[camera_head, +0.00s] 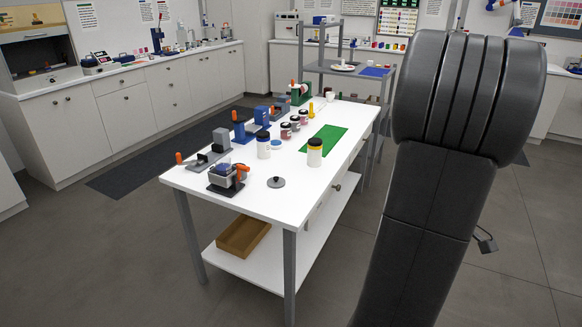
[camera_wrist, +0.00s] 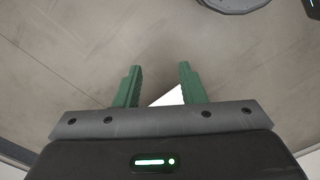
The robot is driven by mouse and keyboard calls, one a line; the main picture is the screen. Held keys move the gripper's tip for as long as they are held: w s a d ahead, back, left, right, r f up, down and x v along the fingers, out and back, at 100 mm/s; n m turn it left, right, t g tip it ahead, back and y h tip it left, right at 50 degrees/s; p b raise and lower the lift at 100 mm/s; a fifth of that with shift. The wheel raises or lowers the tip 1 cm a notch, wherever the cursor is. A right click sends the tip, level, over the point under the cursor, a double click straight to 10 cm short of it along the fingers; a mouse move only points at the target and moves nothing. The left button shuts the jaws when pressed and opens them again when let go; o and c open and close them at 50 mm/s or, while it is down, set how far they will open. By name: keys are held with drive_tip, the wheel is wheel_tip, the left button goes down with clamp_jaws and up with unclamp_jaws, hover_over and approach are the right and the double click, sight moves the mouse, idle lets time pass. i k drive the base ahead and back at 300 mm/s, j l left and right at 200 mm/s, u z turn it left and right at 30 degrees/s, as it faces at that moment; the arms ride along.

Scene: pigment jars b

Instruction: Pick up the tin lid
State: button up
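A round grey lid with a small knob (camera_head: 276,182), which I take for the tin lid, lies flat on the near part of the white table (camera_head: 240,197) in the head view. Nothing covers it. My gripper (camera_wrist: 157,82) shows in the wrist view with its two green fingers apart and nothing held between them. It points at the grey floor, and a small white patch shows beyond the fingers. The lid cannot be made out in the wrist view. In the head view my arm fills the right side, well right of the table and apart from the lid.
A small device with an orange handle (camera_head: 228,177) stands left of the lid. White jars (camera_head: 263,145) (camera_head: 314,152) with dark or yellow bands stand behind it. A green mat (camera_head: 324,139) and several small jars lie farther back. The table's near right corner is clear.

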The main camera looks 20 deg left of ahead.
sight(275, 182)
drive_tip(key=i+j, duration=0.15)
drive_tip(key=j, duration=0.25)
drive_tip(key=i+j, duration=0.2)
drive_tip(key=j, duration=0.2)
drive_tip(key=i+j+z, duration=0.1)
drive_tip(key=j, duration=0.3)
drive_tip(key=i+j, duration=0.2)
drive_tip(key=j, duration=0.2)
drive_tip(key=i+j, duration=0.15)
drive_tip(key=j, duration=0.3)
drive_tip(key=i+j+z, duration=0.1)
drive_tip(key=j, duration=0.3)
drive_tip(key=i+j, duration=0.2)
drive_tip(key=j, duration=0.2)
drive_tip(key=i+j, duration=0.15)
drive_tip(key=j, duration=0.3)
drive_tip(key=z, duration=0.05)
